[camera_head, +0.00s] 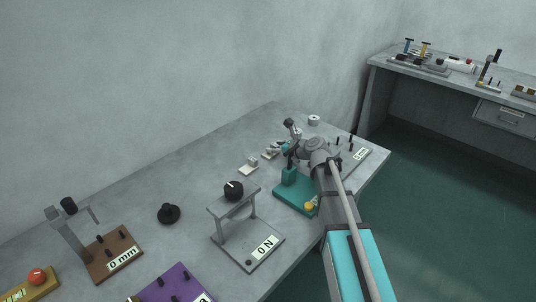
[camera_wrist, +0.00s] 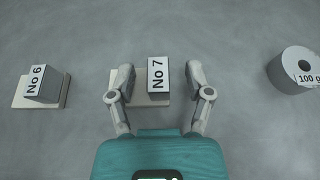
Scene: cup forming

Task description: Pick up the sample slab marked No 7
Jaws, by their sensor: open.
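The sample slab marked No 7 (camera_wrist: 157,76) is a grey block with a white label, resting on a pale flat base (camera_wrist: 143,99) in the wrist view. My gripper (camera_wrist: 159,72) is open, with one finger on each side of the slab. The left finger overlaps the pale base in the picture. I cannot tell whether either finger touches the slab. In the head view my gripper (camera_head: 283,149) is at the far part of the bench, low over the small slabs, and it largely hides the No 7 slab.
A slab marked No 6 (camera_wrist: 44,84) on its own base lies to the left. A round 100 g weight (camera_wrist: 294,70) lies to the right. A teal stand (camera_head: 290,190) stands close to my arm. A grey frame with a black knob (camera_head: 234,190) is nearer. Bare bench lies between the slabs.

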